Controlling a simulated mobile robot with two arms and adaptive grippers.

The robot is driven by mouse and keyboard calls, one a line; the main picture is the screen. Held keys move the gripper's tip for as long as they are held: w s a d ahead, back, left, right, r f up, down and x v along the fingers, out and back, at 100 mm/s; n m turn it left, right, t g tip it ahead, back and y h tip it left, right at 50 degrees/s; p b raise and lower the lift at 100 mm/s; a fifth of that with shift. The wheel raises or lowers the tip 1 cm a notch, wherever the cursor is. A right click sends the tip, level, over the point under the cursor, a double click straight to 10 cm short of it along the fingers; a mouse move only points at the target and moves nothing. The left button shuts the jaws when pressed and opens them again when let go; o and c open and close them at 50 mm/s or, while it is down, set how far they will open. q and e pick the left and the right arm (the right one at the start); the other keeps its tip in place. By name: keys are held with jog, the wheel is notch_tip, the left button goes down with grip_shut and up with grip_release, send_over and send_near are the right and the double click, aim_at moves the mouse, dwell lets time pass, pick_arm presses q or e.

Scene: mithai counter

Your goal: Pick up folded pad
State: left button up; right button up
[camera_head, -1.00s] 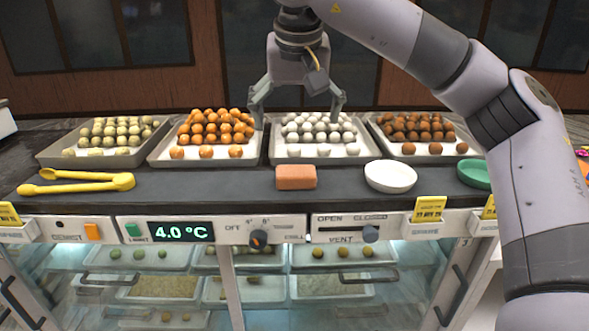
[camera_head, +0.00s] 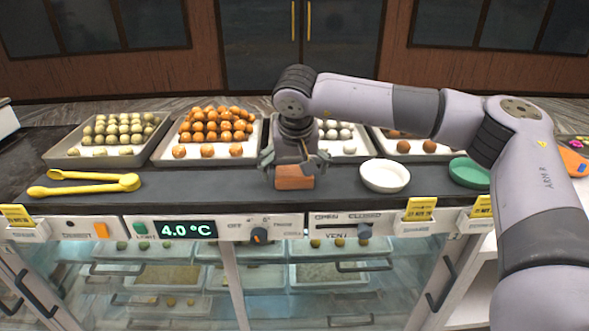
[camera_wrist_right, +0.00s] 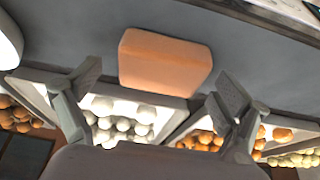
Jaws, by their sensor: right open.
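The folded pad (camera_head: 294,180) is a small orange-pink block lying on the dark counter top, in front of the trays. In the right wrist view the pad (camera_wrist_right: 165,62) shows whole, beyond and between the two spread fingers. My right gripper (camera_head: 295,166) points down over the pad, its fingers open to either side. In the right wrist view the right gripper's fingers (camera_wrist_right: 155,98) are apart with nothing between the tips. In the head view the gripper hides the pad's upper rear part. My left gripper is not in view.
Trays of sweets stand behind: green (camera_head: 70,156), orange (camera_head: 165,152), white (camera_head: 357,152) and brown. Yellow tongs (camera_head: 90,186) lie at left. A white bowl (camera_head: 384,176) and green bowl (camera_head: 468,172) stand right of the pad. The counter's front edge has controls.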

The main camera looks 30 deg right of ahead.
jog(key=shift+w+d+f, duration=0.1)
jog(key=shift+w+f, duration=0.05)
jog(key=shift+f, duration=0.25)
jog(key=c, duration=1.2)
